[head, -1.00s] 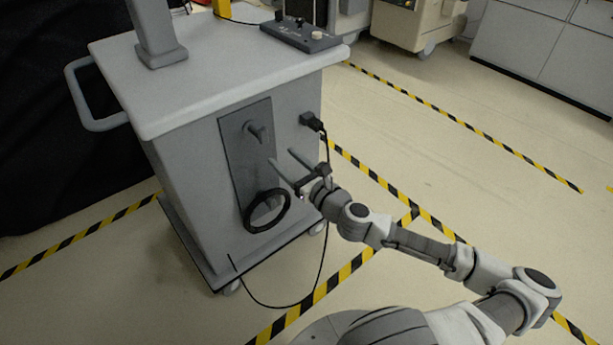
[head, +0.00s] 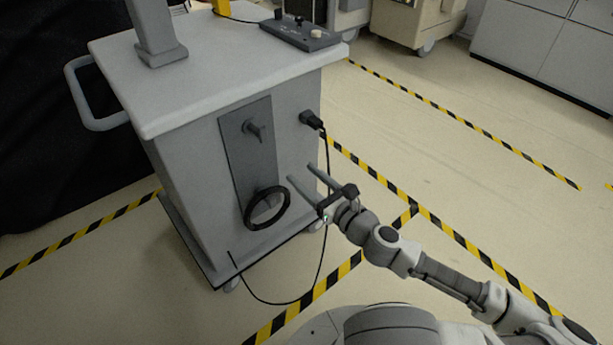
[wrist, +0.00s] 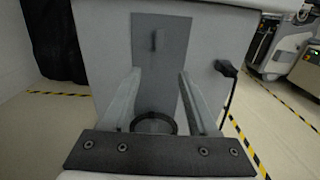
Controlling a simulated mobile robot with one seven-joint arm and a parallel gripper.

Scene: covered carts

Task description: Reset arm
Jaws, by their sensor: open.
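My gripper (head: 301,172) is open and empty, in front of the side of a grey cart (head: 190,190). In the wrist view its two fingers (wrist: 160,98) stand wide apart, with the dark panel (wrist: 160,65) between them. A black ring (head: 267,208) hangs at the lower part of the panel, left of my gripper in the head view. It also shows between the fingers in the wrist view (wrist: 153,121), partly hidden by the gripper's base. A peg (head: 254,131) sticks out of the panel higher up. Nothing is held.
A black plug (head: 311,120) sits in the cart's side, and its cable (head: 322,235) hangs down to the floor near my gripper. A control box (head: 300,33) lies on the cart top. Open floor with yellow-black tape (head: 470,120) lies to the right.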

